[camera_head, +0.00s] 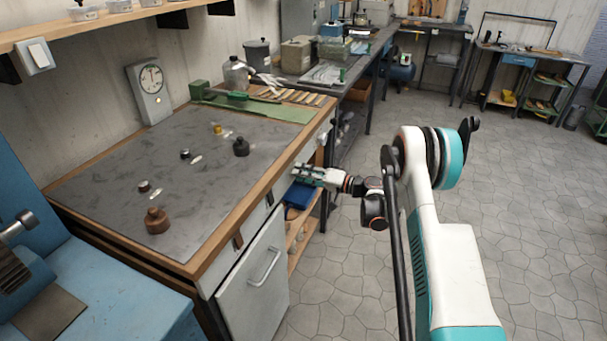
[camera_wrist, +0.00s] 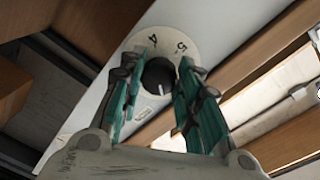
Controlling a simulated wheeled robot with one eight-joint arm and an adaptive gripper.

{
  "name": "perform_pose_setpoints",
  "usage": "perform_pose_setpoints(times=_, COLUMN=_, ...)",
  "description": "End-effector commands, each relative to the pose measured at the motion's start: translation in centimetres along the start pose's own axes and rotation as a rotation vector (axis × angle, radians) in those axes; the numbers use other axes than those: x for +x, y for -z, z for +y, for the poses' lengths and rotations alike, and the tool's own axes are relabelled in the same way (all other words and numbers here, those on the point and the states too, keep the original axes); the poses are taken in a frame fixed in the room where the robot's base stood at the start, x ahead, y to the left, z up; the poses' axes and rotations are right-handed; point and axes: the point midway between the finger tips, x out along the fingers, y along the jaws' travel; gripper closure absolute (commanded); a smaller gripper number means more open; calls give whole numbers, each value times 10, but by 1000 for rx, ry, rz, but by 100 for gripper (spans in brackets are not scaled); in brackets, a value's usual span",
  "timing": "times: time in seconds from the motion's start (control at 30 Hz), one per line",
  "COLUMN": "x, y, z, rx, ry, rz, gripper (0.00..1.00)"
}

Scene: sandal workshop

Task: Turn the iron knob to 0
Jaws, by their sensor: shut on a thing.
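The iron knob (camera_wrist: 158,75) is black and round, with a pale pointer line toward the bottom of the wrist view. It sits on a round white dial (camera_wrist: 185,34) on a white panel; the figures 4 and 5 show at the dial's upper edge. The 0 is not visible. My gripper (camera_wrist: 167,62) has its green-padded fingers on either side of the knob and is shut on it. In the head view my gripper (camera_head: 303,173) is at the workbench's front side, where the knob is hidden.
A cabinet door (camera_head: 256,280) with a handle stands left of my gripper. A blue object (camera_head: 298,195) lies below it. The stone floor (camera_head: 545,200) at right is clear.

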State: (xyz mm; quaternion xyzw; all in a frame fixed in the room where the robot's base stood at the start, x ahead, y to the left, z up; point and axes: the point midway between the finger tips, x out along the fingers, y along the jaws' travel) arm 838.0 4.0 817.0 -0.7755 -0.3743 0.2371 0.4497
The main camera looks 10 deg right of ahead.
Motion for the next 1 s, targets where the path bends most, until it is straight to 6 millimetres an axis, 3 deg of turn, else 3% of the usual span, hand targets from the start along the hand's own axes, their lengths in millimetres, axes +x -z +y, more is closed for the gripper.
perform_pose_setpoints(times=0.5, x=0, y=-2, z=2, rx=-437, ry=3, rz=15, gripper=93)
perform_pose_setpoints(times=1.0, x=0, y=-2, z=2, rx=-607, ry=4, rz=21, gripper=93)
